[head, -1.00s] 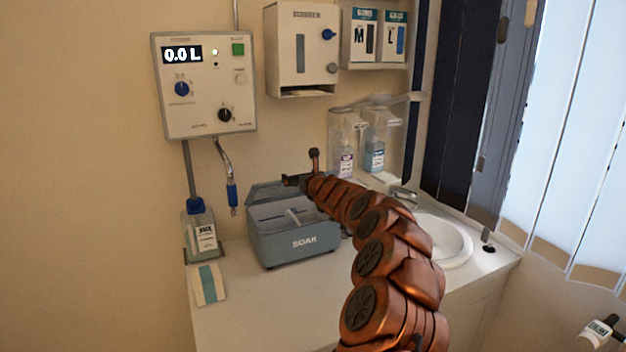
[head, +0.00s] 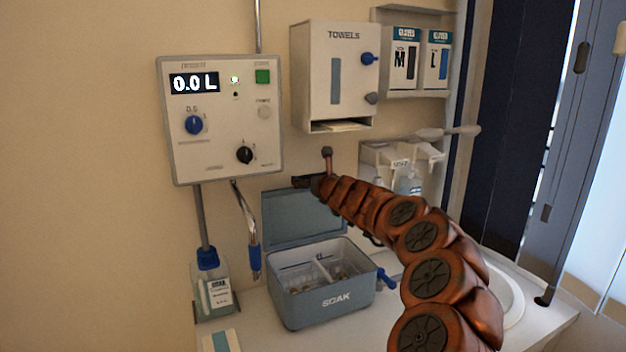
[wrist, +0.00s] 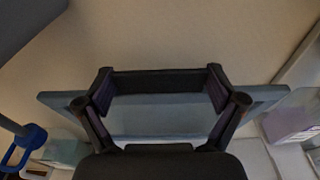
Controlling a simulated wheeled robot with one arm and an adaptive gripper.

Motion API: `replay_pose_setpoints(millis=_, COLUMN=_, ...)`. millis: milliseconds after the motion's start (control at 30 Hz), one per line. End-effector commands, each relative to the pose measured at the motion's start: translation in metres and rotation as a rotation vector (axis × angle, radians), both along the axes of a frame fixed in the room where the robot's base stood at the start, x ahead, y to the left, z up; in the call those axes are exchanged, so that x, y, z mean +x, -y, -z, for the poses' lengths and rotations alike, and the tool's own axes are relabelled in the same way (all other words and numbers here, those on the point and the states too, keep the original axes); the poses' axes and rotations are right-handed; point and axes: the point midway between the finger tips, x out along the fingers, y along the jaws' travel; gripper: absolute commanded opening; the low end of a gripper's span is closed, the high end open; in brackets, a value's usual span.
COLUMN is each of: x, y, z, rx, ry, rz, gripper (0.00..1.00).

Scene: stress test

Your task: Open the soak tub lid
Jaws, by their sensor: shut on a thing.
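The soak tub (head: 305,310) is a grey-blue box marked SOAK on the counter. Its lid (head: 285,222) stands up steeply along the tub's back edge, and the tub is open. Inside, a pale divider and small items show. My gripper (head: 312,182) is at the lid's top edge, at its right part. In the wrist view, my gripper (wrist: 160,82) is shut on the lid, with a dark bar between its fingers; the blue-grey lid (wrist: 160,122) spans behind them. The exact contact is hard to see.
A control panel (head: 222,120) and a towel dispenser (head: 335,75) are on the wall above. A soak bottle (head: 213,288) stands left of the tub, a hanging hose (head: 247,225) beside it. A sink (head: 508,290) is at the right, partly behind my arm.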

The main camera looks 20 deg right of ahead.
Motion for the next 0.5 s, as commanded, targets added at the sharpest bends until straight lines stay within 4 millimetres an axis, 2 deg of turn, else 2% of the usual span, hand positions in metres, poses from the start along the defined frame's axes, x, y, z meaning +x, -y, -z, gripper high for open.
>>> replay_pose_setpoints(millis=500, x=-0.0017, y=0.0078, z=-0.0022, rx=0.000, ry=0.002, rz=0.007, gripper=0.30)
